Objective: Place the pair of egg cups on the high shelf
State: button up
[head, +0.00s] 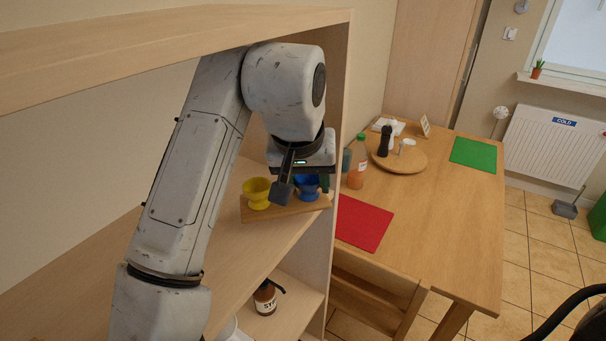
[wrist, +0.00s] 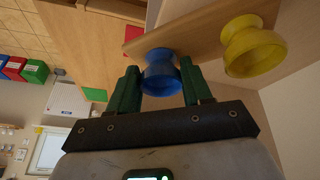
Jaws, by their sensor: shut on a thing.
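A blue egg cup (head: 308,184) and a yellow egg cup (head: 257,191) stand side by side on a wooden board (head: 283,211). The board rests on the upper open shelf (head: 222,270) of a pale wooden unit, near its right side panel. My gripper (wrist: 160,70) is shut on the blue egg cup (wrist: 161,78), with one green finger on each side of it. In the wrist view the yellow egg cup (wrist: 253,48) is to the right, apart from the fingers. In the head view my gripper partly hides the blue cup.
The unit's top board (head: 170,50) runs above my arm, and its side panel (head: 335,130) is close right of my gripper. A brown jar (head: 265,299) stands on the lower shelf. Beyond is a table with a red mat (head: 363,223), an orange bottle (head: 357,165) and a round board (head: 400,161).

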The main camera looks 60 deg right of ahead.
jog(key=w+d, duration=0.3)
jog(key=shift+d+p, duration=0.15)
jog(key=shift+p, duration=0.25)
jog(key=shift+f+p, duration=0.45)
jog(key=shift+f, duration=1.3)
jog(key=o, duration=1.3)
jog(key=shift+s+r, duration=0.1)
jog(key=shift+r, duration=0.2)
jog(key=shift+b+v, duration=0.85)
jog(key=shift+v, duration=0.4)
jog(key=s+a+b, duration=0.2)
jog(key=s+a, duration=0.1)
jog(key=a, duration=0.8)
jog(key=shift+s+a+b, duration=0.25)
jog(key=shift+a+b, duration=0.1)
